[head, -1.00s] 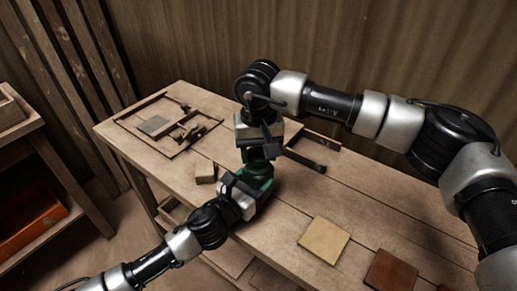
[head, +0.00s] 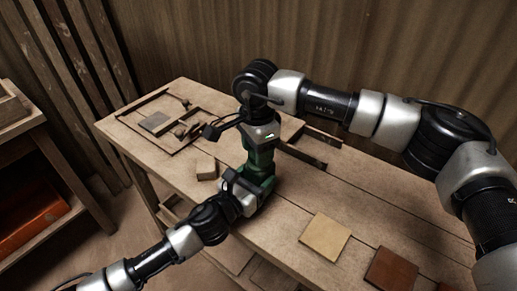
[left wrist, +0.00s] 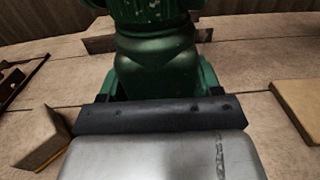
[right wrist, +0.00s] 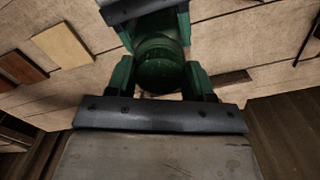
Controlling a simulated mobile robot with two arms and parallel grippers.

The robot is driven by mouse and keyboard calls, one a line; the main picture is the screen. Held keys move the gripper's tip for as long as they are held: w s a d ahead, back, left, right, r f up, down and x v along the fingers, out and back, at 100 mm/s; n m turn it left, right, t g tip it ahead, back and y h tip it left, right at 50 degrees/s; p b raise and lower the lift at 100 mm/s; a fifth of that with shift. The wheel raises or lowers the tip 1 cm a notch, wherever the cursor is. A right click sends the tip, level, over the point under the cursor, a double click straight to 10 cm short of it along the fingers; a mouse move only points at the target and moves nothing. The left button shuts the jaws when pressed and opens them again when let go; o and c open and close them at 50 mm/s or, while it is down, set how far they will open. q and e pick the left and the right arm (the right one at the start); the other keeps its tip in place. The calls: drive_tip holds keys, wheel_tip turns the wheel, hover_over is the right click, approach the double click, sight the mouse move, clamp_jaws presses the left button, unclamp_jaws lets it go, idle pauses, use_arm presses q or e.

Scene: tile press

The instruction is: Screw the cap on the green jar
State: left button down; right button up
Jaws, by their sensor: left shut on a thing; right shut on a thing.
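The green jar (left wrist: 158,68) stands on the bench and fills the middle of the left wrist view. My left gripper (head: 254,184) is shut around its body from the near left side. My right gripper (head: 261,148) is directly above, pointing down, and is shut on a round dark green cap (right wrist: 160,66), which shows between its green finger pads in the right wrist view. The cap is over the top of the jar. Whether its thread is engaged cannot be told, as the fingers hide the join.
On the wooden bench (head: 380,205) are a small wooden block (head: 206,168), a pale tile (head: 325,236) and a red-brown tile (head: 390,268). A dark frame with a grey tile (head: 155,122) lies at the back left. A shelf with an orange-red box (head: 35,230) stands far left.

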drive_tip(key=m, duration=0.4)
drive_tip(key=shift+w, duration=0.15)
drive_tip(key=m, duration=0.6)
drive_tip(key=shift+w+m, duration=0.15)
drive_tip(key=shift+m, duration=0.25)
drive_tip(key=m, duration=0.4)
drive_tip(key=shift+w, duration=0.1)
drive_tip(key=m, duration=0.4)
drive_tip(key=shift+d+m, duration=0.15)
drive_tip(key=shift+m, duration=0.15)
drive_tip(key=m, duration=0.4)
drive_tip(key=shift+w+d, duration=0.1)
drive_tip(key=m, duration=0.6)
drive_tip(key=shift+d, duration=0.15)
drive_tip(key=m, duration=0.6)
drive_tip(key=shift+d, duration=0.15)
drive_tip(key=m, duration=0.4)
drive_tip(key=shift+s+f+m, duration=0.1)
drive_tip(key=shift+s+m, duration=0.15)
drive_tip(key=shift+m, duration=0.15)
drive_tip(key=o, duration=0.9)
